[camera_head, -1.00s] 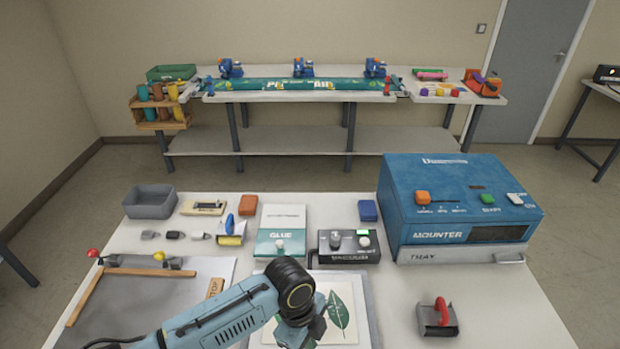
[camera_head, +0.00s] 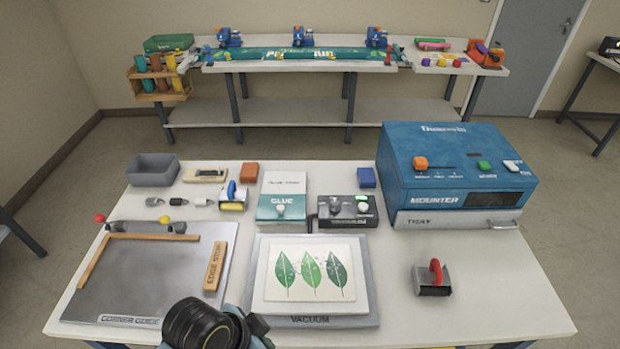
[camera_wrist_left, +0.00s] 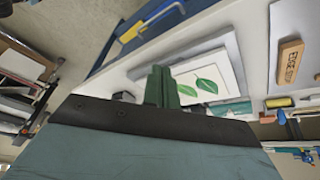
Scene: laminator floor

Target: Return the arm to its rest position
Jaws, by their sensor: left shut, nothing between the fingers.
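My left arm shows in the head view only as a dark round joint at the bottom edge, left of the vacuum plate (camera_head: 375,312). Its fingers are out of that view. In the left wrist view my left gripper (camera_wrist_left: 160,86) shows as dark green fingers, shut and empty. The print also shows in the wrist view (camera_wrist_left: 222,72), partly hidden by the fingers. My right gripper is not seen.
The corner guide board (camera_head: 130,290) with its edge stop (camera_head: 215,266) lies at the left. The blue mounter (camera_head: 455,170) stands at back right, near a red-handled tool (camera_head: 432,280). The glue box (camera_head: 282,203) and black control box (camera_head: 348,212) stand behind the plate.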

